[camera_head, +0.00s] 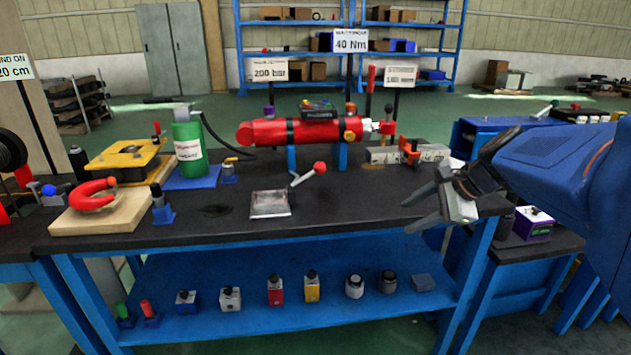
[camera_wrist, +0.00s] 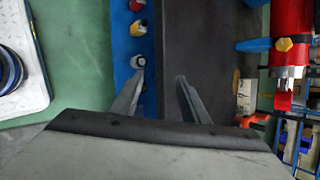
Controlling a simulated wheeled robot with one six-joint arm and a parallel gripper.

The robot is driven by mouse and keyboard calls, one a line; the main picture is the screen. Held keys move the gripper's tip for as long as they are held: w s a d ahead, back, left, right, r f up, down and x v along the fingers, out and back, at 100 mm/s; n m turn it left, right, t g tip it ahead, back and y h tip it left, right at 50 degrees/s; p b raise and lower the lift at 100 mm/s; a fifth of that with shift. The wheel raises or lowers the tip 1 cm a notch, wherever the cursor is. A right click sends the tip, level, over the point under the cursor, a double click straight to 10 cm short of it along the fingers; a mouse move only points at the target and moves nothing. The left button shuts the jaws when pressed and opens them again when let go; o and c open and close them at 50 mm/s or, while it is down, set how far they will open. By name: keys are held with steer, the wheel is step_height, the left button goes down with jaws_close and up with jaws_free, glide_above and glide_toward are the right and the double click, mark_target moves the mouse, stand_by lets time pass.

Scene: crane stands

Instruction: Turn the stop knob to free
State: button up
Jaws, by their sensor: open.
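No knob is legibly marked stop or free, so I cannot tell for sure which is the stop knob. A yellow knob (camera_head: 349,136) sits on the right end of the red cylinder (camera_head: 285,132) on the bench; it also shows in the wrist view (camera_wrist: 284,44) at upper right. My gripper (camera_head: 406,218) is open and empty at the bench's front right edge, apart from the cylinder. In the wrist view its two fingers (camera_wrist: 161,76) point over the bench edge with nothing between them.
A red-balled lever (camera_head: 319,168) rises beside a metal plate (camera_head: 270,204). A green bottle jack (camera_head: 187,145) stands left. Several small blocks line the blue lower shelf (camera_head: 250,316).

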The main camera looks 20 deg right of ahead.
steer(key=w+d+r+n+g+h, duration=0.1)
steer(key=w+d+r+n+g, duration=0.1)
steer(key=w+d+r+n, duration=0.75)
steer(key=n+h, duration=0.2)
steer(key=n, duration=0.7)
glide_toward(419, 162)
steer(key=shift+g, duration=0.4)
steer(key=x, duration=0.8)
steer(key=shift+w+r, duration=0.1)
steer(key=shift+w, duration=0.3)
steer(key=shift+a+h, duration=0.1)
steer(key=shift+h, duration=0.2)
jaws_close()
